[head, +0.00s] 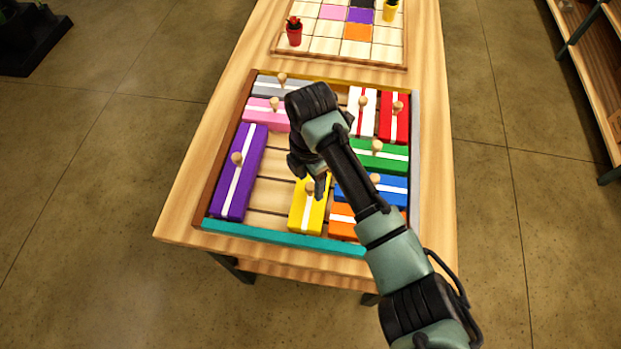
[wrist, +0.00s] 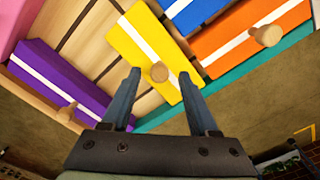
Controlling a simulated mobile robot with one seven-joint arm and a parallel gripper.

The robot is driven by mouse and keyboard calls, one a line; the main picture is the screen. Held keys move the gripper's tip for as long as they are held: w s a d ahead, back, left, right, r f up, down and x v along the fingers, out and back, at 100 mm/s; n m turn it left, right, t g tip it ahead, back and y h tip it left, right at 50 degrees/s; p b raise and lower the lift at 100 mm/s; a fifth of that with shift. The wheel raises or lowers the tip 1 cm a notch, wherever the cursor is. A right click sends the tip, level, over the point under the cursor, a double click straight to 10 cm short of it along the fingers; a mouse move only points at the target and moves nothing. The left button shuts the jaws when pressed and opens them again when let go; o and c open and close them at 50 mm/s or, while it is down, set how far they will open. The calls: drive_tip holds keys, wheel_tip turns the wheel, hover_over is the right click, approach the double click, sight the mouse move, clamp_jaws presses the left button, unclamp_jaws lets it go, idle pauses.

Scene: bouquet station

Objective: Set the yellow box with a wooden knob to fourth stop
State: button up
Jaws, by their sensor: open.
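The yellow box (head: 303,218) with a white stripe lies lengthwise in the wooden tray, its near end close to the teal front wall. Its wooden knob (head: 310,188) stands on top; in the head view my gripper partly hides the box's far end. In the wrist view the yellow box (wrist: 128,48) and its knob (wrist: 159,72) show clearly. My gripper (wrist: 160,74) is open. Its fingertips appear on either side of the knob in that view; I cannot tell how far above it they are.
The tray's teal wall (head: 260,233) is at the front. The purple box (head: 228,190) is left, across bare slats (head: 268,190). Blue (head: 392,190) and orange (head: 341,228) boxes are right; pink (head: 258,116), white (head: 355,120), red and green boxes are farther back.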

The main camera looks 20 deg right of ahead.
drive_tip(key=shift+f, duration=0.5)
clamp_jaws()
drive_tip(key=shift+r, duration=0.1)
idle(1.1)
